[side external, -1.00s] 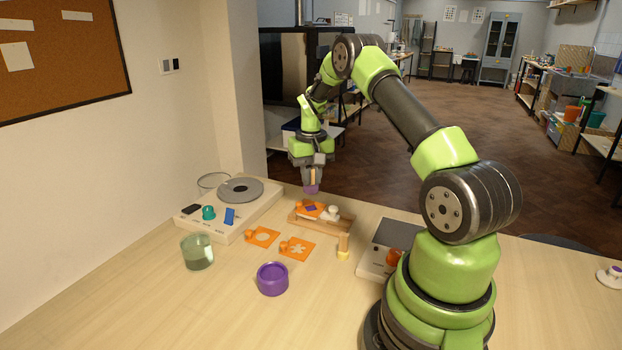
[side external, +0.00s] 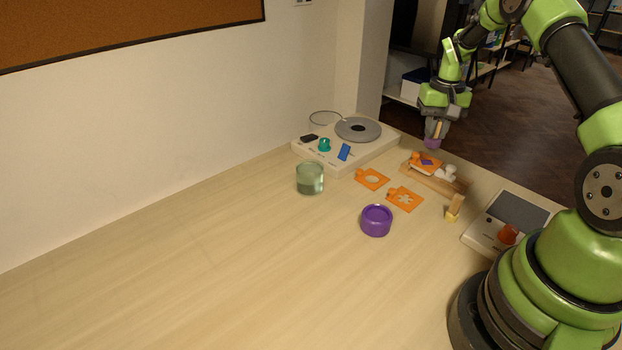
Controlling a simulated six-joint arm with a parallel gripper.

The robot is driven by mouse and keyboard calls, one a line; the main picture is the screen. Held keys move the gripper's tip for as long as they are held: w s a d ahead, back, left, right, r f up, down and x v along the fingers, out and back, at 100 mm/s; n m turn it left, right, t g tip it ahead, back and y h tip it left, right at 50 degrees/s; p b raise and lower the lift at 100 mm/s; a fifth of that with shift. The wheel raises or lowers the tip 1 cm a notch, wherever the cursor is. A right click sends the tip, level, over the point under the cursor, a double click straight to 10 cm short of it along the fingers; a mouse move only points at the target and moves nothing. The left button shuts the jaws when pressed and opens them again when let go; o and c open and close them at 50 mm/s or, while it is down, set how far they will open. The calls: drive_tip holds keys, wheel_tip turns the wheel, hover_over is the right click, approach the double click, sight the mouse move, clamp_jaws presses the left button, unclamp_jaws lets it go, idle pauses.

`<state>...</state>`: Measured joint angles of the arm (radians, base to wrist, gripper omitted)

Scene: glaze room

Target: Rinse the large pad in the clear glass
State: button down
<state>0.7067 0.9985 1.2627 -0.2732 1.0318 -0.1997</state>
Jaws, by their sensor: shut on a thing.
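My gripper (side external: 436,122) is at the upper right, shut on the light wooden handle of a pad (side external: 432,144) with a purple end. I take this held pad to be the large pad. It hangs pad-down, a little above an orange plate with a purple patch (side external: 430,161) on the wooden board (side external: 455,186); a small gap seems to show. The clear glass (side external: 310,179) stands well to the left on the table, with greenish-grey liquid inside. A second pad with a yellow end (side external: 453,208) stands handle-up in front of the board.
Two orange stencils (side external: 372,179) (side external: 405,200) lie between glass and board. A purple bowl (side external: 376,220) stands in front of them. A pale turntable unit (side external: 320,160) is behind the glass. A device with a red knob (side external: 508,234) sits near my base. The left tabletop is clear.

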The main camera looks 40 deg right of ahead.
idle(0.4)
drive_tip(key=w+a+r, duration=0.2)
drive_tip(key=w+a, duration=0.7)
drive_tip(key=a, duration=0.3)
drive_tip(key=r+t, duration=0.1)
hover_over(310, 179)
drive_tip(key=w+d, duration=0.2)
drive_tip(key=shift+s+f, duration=0.15)
drive_tip(key=shift+f, duration=1.1)
drive_tip(key=shift+f, duration=0.1)
drive_tip(key=shift+a+f, duration=0.1)
drive_tip(key=shift+f, duration=0.6)
drive_tip(key=shift+f, duration=0.15)
drive_tip(key=shift+f, duration=0.75)
drive_tip(key=shift+r, duration=0.1)
